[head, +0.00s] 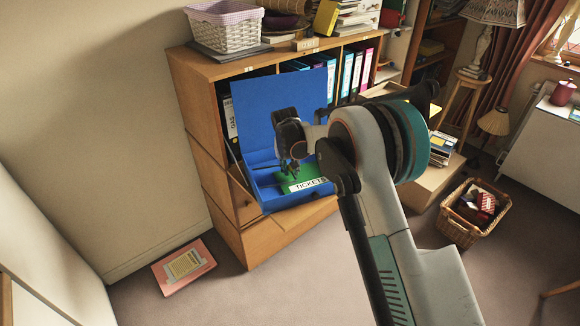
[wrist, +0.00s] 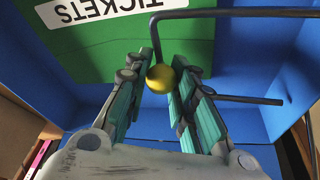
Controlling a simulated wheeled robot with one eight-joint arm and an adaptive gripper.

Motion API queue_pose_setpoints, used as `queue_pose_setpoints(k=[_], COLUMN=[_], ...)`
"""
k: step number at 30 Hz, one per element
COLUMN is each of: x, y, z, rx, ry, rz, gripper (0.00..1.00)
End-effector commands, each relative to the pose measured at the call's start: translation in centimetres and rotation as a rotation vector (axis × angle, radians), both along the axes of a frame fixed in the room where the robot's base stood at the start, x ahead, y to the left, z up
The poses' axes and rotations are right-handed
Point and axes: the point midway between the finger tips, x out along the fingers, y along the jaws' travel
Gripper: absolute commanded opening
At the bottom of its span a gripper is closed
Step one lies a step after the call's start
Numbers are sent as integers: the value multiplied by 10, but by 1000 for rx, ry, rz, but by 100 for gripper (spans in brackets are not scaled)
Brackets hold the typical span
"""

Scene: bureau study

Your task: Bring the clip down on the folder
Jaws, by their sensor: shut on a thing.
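An open blue box file (head: 262,112) stands on the cabinet, its lid raised at the back. Inside it lies a green folder (head: 312,171) with a white "TICKETS" label. The folder also shows in the wrist view (wrist: 120,45). The clip is a dark bent wire (wrist: 245,14) with a yellow ball knob (wrist: 160,79) at one end. I cannot tell how far the wire is above the folder.
Coloured binders (head: 347,75) stand in the cabinet behind the lid. A white basket (head: 224,30) sits on the cabinet top. A pink folder (head: 183,266) lies on the floor at left, and a wicker basket (head: 456,228) stands at right. The box walls surround my gripper closely.

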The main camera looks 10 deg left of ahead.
Motion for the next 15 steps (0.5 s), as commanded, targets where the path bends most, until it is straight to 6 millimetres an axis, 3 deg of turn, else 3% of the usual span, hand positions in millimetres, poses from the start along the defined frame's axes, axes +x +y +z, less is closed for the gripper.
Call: queue_pose_setpoints(k=[2,3,6,15], x=[1,1,1,0], y=[-1,-1,-1,-1], z=[0,0,0,1], rx=[-2,-2,-2,-1], ry=[0,0,0,0], rz=[-2,-2,-2,-1], gripper=[0,25,44,44])
